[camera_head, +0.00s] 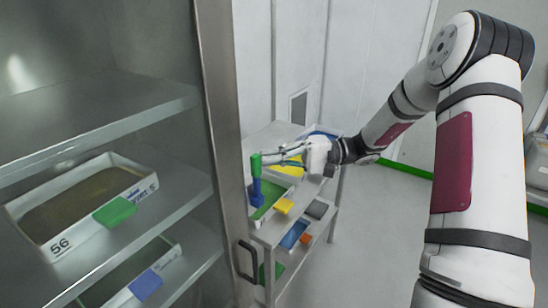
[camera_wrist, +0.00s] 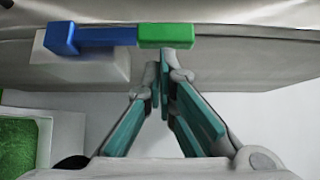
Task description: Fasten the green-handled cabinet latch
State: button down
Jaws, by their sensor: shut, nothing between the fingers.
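The latch's green handle (camera_head: 256,162) sits atop a blue latch part (camera_head: 257,190) beside the metal cabinet edge (camera_head: 218,120) in the head view. In the wrist view the green handle (camera_wrist: 166,35) continues from the blue bar (camera_wrist: 108,37), which runs left to a larger blue block, with a pale mount (camera_wrist: 80,67) behind. My gripper (camera_wrist: 160,75) is shut and empty, its fingertips just below the green handle in that picture. In the head view my gripper (camera_head: 272,157) reaches left to the handle. I cannot tell whether they touch.
A dark pull handle (camera_head: 247,260) is low on the cabinet edge. A cart (camera_head: 275,232) with coloured trays stands behind and below my gripper. Floor at right is clear.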

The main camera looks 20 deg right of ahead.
aim_at(261, 163)
jog(key=s+a+n+h+p, duration=0.1)
jog(key=s+a+r+n+h+p, duration=0.1)
jog(key=p, duration=0.1)
jog(key=shift+a+r, duration=0.15)
jog(key=shift+r, duration=0.1)
jog(key=shift+s+a+n+h+p, duration=0.3)
jog(key=shift+a+h+p, duration=0.2)
jog(key=shift+p, duration=0.1)
jog(key=shift+a+f, duration=0.1)
jog(key=shift+w, duration=0.1)
jog(key=shift+w+d, duration=0.1)
jog(key=shift+d, duration=0.1)
jog(key=w+b+v, duration=0.2)
jog(key=v, duration=1)
jog(key=shift+d+r, duration=0.4)
